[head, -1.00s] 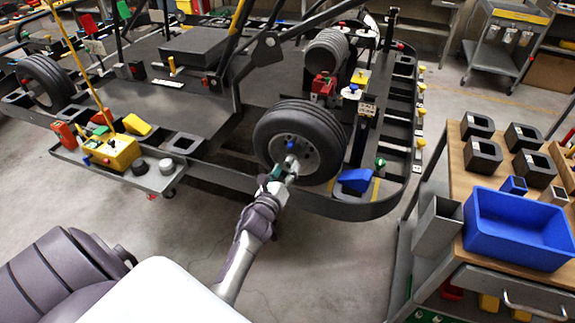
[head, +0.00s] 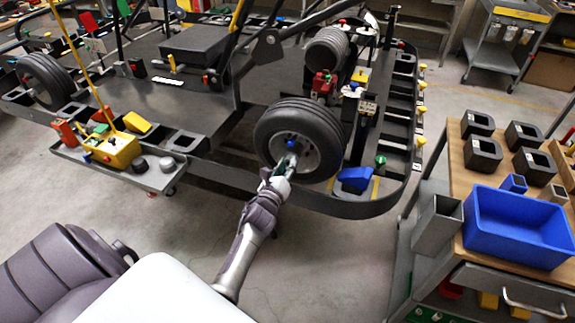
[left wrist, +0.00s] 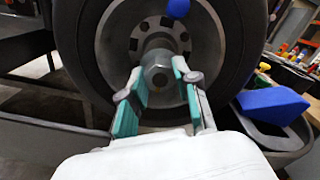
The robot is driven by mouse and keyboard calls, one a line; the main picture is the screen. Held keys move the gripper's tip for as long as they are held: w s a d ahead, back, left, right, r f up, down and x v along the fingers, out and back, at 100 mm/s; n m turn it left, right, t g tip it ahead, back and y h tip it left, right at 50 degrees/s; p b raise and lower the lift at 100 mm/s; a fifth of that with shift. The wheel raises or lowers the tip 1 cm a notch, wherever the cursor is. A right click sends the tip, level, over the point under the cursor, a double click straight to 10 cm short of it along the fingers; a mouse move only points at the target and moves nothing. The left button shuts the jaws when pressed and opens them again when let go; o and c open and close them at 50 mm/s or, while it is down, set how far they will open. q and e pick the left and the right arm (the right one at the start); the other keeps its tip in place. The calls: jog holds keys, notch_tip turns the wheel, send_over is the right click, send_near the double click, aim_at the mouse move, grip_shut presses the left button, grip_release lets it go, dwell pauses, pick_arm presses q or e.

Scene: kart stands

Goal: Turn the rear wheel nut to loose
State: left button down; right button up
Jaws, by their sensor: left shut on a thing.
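The rear wheel (head: 300,138) is a black tyre with a grey hub on the near side of the kart. The rear wheel nut (left wrist: 157,72) is a grey metal piece at the hub's centre in the left wrist view. A blue round knob (left wrist: 177,8) sits on the wheel above it and also shows in the head view (head: 291,144). My left gripper (head: 283,169) reaches the hub from the front. Its teal-padded fingers (left wrist: 158,84) are on either side of the nut and shut on it. The nut's turn position cannot be read. My right gripper is not in view.
A blue wedge-shaped block (head: 356,178) lies right of the wheel on the kart's edge. A grey tray (head: 150,178) with a yellow box (head: 117,150) is at the left. A bench at the right holds a blue bin (head: 518,230). The floor before the wheel is clear.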

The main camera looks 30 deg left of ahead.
pick_arm(q)
jog(key=shift+d+f+m+p, duration=0.1)
jog(key=shift+f+m+p, duration=0.05)
jog(key=shift+m, duration=7.9)
jog(key=shift+f+m+p, duration=0.1)
jog(key=shift+m+p, duration=0.05)
jog(key=shift+m, duration=7.9)
